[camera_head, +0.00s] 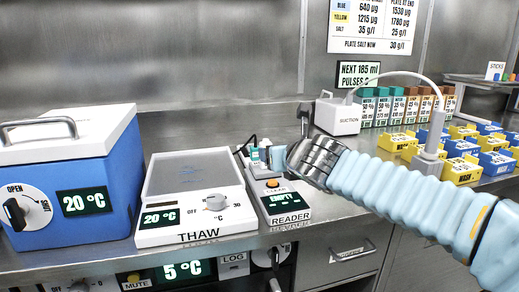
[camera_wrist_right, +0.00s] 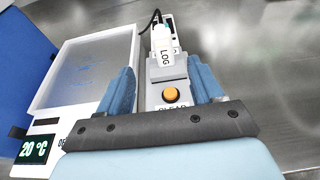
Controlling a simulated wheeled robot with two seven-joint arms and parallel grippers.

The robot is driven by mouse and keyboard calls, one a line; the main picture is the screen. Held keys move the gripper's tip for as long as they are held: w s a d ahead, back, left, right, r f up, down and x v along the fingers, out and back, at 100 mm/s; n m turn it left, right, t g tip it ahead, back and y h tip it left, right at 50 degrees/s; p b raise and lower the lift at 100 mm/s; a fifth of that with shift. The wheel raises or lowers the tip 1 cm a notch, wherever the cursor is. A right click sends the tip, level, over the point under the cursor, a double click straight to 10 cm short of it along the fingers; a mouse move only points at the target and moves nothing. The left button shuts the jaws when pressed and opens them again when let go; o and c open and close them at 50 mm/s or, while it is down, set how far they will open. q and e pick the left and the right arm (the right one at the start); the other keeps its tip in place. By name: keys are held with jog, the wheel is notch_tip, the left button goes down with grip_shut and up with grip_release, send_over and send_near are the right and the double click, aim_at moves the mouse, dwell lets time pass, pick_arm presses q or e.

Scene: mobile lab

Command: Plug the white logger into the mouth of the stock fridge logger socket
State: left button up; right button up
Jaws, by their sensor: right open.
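The white logger (camera_wrist_right: 163,43), with a LOG label, stands at the back end of the reader (camera_wrist_right: 171,96) in the right wrist view. In the head view the reader (camera_head: 286,200) shows EMPTY, and the logger is small and partly hidden there. My right gripper (camera_wrist_right: 160,88) is open, its blue fingers on either side of the reader's top and short of the logger. In the head view this gripper (camera_head: 271,157) hangs over the reader's back. A LOG plate (camera_head: 233,263) is on the front below the bench, near a 5 °C display; the socket mouth is not clearly visible. My left gripper is not in view.
The thaw plate (camera_head: 193,229) stands close left of the reader, and a blue cold box (camera_head: 70,170) is farther left. A suction unit (camera_head: 338,116), bottle boxes and yellow and blue racks (camera_head: 461,170) are to the right. A dark cable runs behind the logger.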

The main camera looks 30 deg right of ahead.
jog(key=b+x, duration=0.1)
jog(key=x, duration=0.7)
jog(key=shift+w+d, duration=0.1)
jog(key=shift+w, duration=0.1)
jog(key=shift+d+b+x, duration=0.2)
jog(key=shift+b+x, duration=0.15)
jog(key=shift+x, duration=2.45)
jog(key=c, duration=1.1)
jog(key=shift+o, duration=0.2)
jog(key=shift+r, duration=0.1)
